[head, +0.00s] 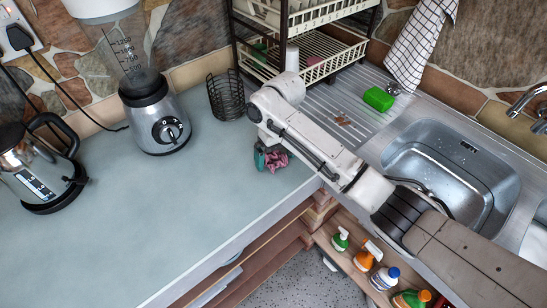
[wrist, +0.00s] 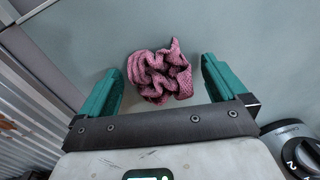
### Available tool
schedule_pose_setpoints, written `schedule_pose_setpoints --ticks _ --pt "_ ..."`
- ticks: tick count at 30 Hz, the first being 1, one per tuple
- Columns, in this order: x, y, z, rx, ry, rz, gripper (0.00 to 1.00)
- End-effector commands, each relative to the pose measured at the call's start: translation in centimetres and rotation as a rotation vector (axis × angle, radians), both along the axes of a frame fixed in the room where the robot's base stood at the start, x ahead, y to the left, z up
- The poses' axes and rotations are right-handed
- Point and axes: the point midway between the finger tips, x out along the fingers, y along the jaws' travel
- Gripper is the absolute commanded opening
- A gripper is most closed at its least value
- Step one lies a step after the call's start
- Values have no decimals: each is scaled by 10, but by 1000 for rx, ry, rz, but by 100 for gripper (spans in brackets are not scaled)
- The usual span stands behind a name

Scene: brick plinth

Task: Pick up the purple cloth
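The purple cloth (wrist: 160,72) is a crumpled pinkish-purple bundle on the grey-blue counter. In the wrist view it lies ahead of my gripper (wrist: 162,80), between the lines of the two teal fingers. The fingers are wide apart and nothing is held. In the head view the cloth (head: 278,160) shows near the counter's front edge, left of the sink, partly hidden by my gripper (head: 266,160). I cannot tell the exact height of the fingers above the counter.
A blender (head: 160,125) and a kettle (head: 40,175) stand on the counter (head: 120,230) at left. A black wire holder (head: 226,97) and a dish rack (head: 310,60) are behind my arm. A green sponge (head: 378,98) lies on the drainer by the sink (head: 450,165). Bottles (head: 367,255) stand below.

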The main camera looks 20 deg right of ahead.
Motion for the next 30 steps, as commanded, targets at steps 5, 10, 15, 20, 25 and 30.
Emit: schedule_pose_setpoints --ticks 5,10,15,20,25,30 --pt "0 0 0 0 0 0 81" --pt "0 0 0 0 -1 0 65" --pt "0 0 1 0 -1 0 48" --pt "0 0 1 0 -1 0 43" --pt "0 0 1 0 -1 0 42" --pt "1 0 4 1 -2 0 43"
